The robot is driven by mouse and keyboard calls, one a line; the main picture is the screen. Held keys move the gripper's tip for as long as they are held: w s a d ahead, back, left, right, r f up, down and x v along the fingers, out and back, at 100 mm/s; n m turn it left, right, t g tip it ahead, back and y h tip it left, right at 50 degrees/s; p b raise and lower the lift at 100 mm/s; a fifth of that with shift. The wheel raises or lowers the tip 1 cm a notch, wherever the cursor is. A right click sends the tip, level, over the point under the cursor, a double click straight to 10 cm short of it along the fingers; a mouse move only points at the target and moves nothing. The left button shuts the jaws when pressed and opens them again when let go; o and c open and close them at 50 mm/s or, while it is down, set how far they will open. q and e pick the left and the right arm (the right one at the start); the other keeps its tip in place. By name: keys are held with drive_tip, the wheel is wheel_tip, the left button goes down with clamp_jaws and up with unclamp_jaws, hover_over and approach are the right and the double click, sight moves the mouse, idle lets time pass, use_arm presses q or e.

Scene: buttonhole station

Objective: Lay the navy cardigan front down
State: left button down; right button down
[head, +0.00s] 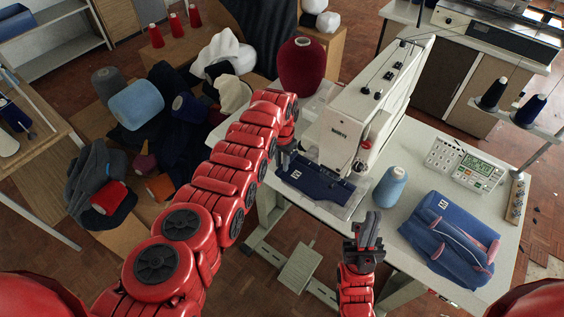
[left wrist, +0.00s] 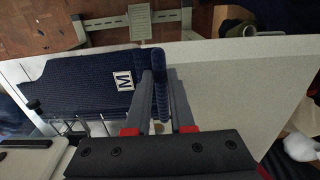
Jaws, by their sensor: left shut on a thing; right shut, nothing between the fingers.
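The navy cardigan (head: 322,187) lies on the white table at the sewing machine, with a white label marked M facing up. In the left wrist view its ribbed knit (left wrist: 75,85) lies flat with the label near one edge. My left gripper (head: 285,152) is at the cardigan's left edge. In the left wrist view its fingers (left wrist: 160,88) are shut on a raised, folded strip of that edge. My right gripper (head: 367,228) is shut and empty in front of the machine, apart from the cardigan.
The sewing machine (head: 357,125) stands over the cardigan. A blue thread cone (head: 390,187) stands to its right. A folded blue garment with pink trim (head: 447,240) and a control box (head: 464,164) occupy the table's right side. A dark red cone (head: 301,66) stands behind the left arm.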

sight(276, 172)
use_arm(q)
drive_tip(key=shift+r, duration=0.2)
drive_tip(key=shift+s+a+r+p, duration=0.1)
drive_tip(key=shift+r+p, duration=0.05)
drive_tip(key=shift+p, duration=0.65)
drive_tip(key=s+p, duration=0.1)
drive_tip(key=p, duration=0.2)
drive_tip(key=s+a+p, duration=0.1)
drive_tip(key=p, duration=0.2)
drive_tip(key=shift+s+a+p, duration=0.15)
drive_tip(key=shift+a+p, duration=0.15)
drive_tip(key=s+a+p, duration=0.1)
drive_tip(key=s+p, duration=0.1)
drive_tip(key=p, duration=0.1)
drive_tip(key=shift+s+a, duration=0.15)
drive_tip(key=shift+a, duration=0.2)
drive_tip(key=shift+f, duration=0.2)
drive_tip(key=shift+s, duration=0.1)
